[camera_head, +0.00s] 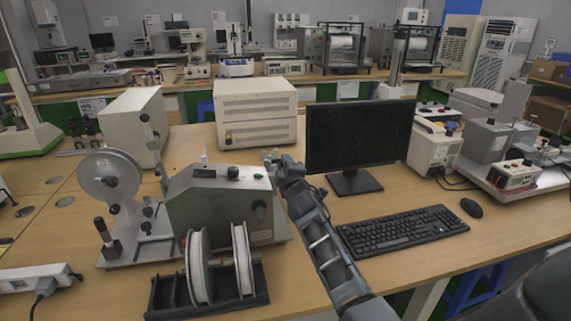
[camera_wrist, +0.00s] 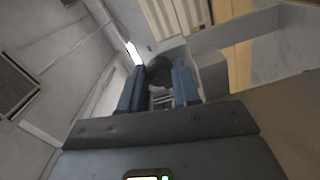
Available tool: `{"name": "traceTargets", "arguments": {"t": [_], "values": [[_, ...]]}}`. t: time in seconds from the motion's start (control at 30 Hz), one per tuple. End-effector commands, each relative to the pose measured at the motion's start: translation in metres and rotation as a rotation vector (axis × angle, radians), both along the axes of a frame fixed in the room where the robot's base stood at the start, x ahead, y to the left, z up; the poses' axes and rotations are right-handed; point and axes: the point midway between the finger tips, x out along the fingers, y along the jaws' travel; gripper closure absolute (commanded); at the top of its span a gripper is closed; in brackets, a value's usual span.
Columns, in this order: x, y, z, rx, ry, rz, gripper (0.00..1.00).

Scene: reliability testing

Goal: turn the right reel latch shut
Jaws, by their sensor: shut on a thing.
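A grey reel machine (camera_head: 205,205) stands on the table at the left of centre in the head view. A clear reel (camera_head: 110,174) is mounted at its left side. My gripper (camera_head: 270,158) is at the upper right end of the machine, its fingers around a small part there. In the wrist view, my blue fingers (camera_wrist: 158,88) close on a dark rounded piece (camera_wrist: 159,69), which appears to be the right reel latch. The fingers hide much of it, so its exact turn angle cannot be told.
Two white reels sit in a black stand (camera_head: 166,297) in front of the machine. A monitor (camera_head: 358,134), a keyboard (camera_head: 400,231) and a mouse (camera_head: 471,208) are right of my arm. A beige box (camera_head: 255,112) stands behind. Bare tabletop shows between box and machine.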

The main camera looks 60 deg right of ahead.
Motion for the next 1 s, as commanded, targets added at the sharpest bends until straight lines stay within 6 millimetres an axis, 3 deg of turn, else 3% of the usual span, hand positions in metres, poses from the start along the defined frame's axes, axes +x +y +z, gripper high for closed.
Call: {"name": "traceTargets", "arguments": {"t": [0.57,0.6,0.83,1.0], "values": [[0.0008,0.0012,-0.0015,-0.019,0.025,0.002,0.99],[0.0008,0.0012,-0.0015,-0.019,0.025,0.002,0.66],[0.0004,0.0006,-0.0008,-0.019,0.023,0.001,0.44],[0.0002,0.0003,-0.0004,-0.018,0.023,0.001,0.43]]}}
